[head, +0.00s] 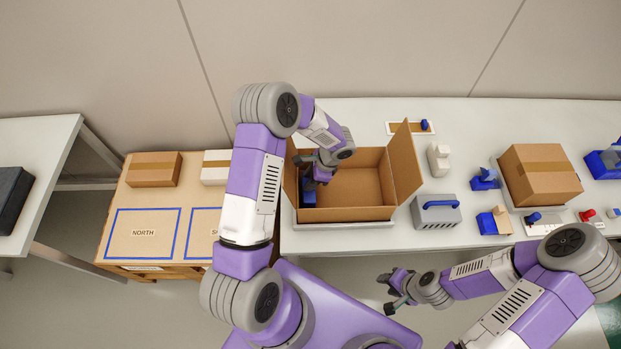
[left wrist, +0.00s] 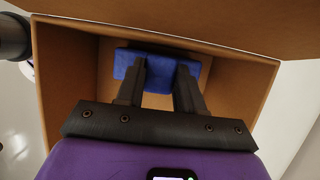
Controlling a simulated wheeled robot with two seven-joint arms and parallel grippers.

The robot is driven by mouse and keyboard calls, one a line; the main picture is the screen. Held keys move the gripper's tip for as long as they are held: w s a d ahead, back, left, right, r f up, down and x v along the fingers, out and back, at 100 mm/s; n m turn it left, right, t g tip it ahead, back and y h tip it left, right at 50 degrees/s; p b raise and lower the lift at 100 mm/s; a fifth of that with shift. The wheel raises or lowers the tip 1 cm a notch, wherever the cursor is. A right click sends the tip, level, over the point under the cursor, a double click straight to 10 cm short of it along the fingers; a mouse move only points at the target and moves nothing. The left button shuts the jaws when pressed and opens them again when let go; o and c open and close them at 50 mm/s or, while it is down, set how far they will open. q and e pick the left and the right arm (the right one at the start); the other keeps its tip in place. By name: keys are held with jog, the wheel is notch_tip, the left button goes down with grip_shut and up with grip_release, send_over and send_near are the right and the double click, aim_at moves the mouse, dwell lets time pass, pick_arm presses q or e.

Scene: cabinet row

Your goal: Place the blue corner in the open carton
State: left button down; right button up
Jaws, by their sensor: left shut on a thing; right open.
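The open carton (head: 372,178) stands on the white bench with its flaps up, and its walls also show in the left wrist view (left wrist: 75,95). My left gripper (head: 313,181) reaches down inside the carton near its left side. It is shut on the blue corner (left wrist: 126,58), which is inside the carton between the fingertips. In the head view the blue corner (head: 308,197) is partly hidden by the gripper. I cannot tell whether it touches the carton floor. My right gripper (head: 391,293) is open and empty, in front of the bench.
A closed carton (head: 540,174) stands right on the bench. A grey block with a blue handle (head: 436,211), a white block (head: 438,159) and several blue pieces lie between the cartons. A low table (head: 112,222) with marked squares and two boxes is at left.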

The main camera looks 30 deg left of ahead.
pick_arm(q)
jog(key=c, duration=0.7)
grip_release()
jog(key=shift+r, duration=0.1)
jog(key=shift+w+d+r+p, duration=0.1)
jog(key=shift+r+p, duration=0.2)
jog(key=v, duration=1.1)
jog(key=shift+d+r, duration=0.1)
jog(key=shift+r, duration=0.15)
